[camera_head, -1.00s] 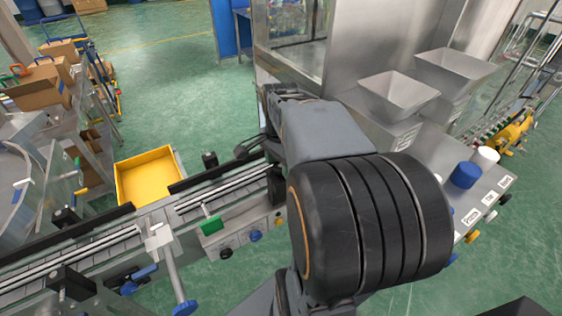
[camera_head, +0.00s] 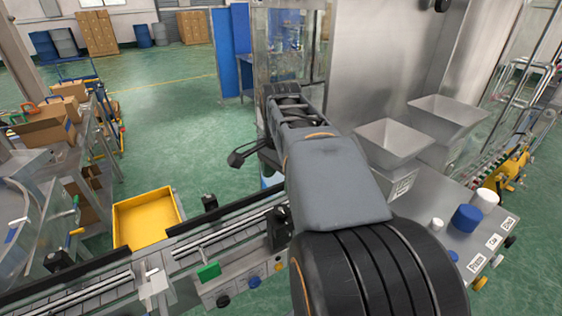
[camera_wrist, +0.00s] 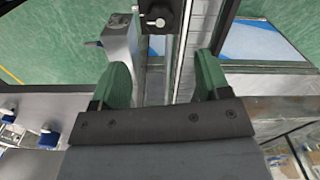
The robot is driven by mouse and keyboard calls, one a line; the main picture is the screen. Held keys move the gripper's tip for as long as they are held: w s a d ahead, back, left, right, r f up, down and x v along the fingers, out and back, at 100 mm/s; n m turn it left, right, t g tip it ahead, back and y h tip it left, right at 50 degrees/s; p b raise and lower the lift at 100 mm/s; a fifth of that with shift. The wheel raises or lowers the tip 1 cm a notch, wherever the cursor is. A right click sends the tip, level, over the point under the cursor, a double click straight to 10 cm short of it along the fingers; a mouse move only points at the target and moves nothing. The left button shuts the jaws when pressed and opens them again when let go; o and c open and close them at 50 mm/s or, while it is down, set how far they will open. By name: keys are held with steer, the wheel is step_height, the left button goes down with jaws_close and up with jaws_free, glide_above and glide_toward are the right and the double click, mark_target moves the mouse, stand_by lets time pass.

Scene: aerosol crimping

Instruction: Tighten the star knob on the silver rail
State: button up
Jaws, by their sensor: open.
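My gripper (camera_wrist: 162,82) is open in the wrist view, with its two green fingers wide apart and nothing between them touching. A silver rail (camera_wrist: 183,48) runs up the picture between the fingers. A black clamp block (camera_wrist: 155,14) with a round metal end sits beside the rail, beyond the fingertips; I cannot make out a star shape on it. In the head view, silver rails (camera_head: 225,236) run along the conveyor, with a black knob-like part (camera_head: 208,202) at the far side. My arm hides part of the conveyor, and the gripper fingers do not show clearly there.
A yellow bin (camera_head: 145,218) stands beyond the conveyor. A green handle (camera_head: 208,271) is on its near side. Steel hoppers (camera_head: 393,143) and a blue cap (camera_head: 466,218) are at the right. Green floor (camera_head: 190,130) is open behind.

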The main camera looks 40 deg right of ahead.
steer(key=shift+r, duration=2.05)
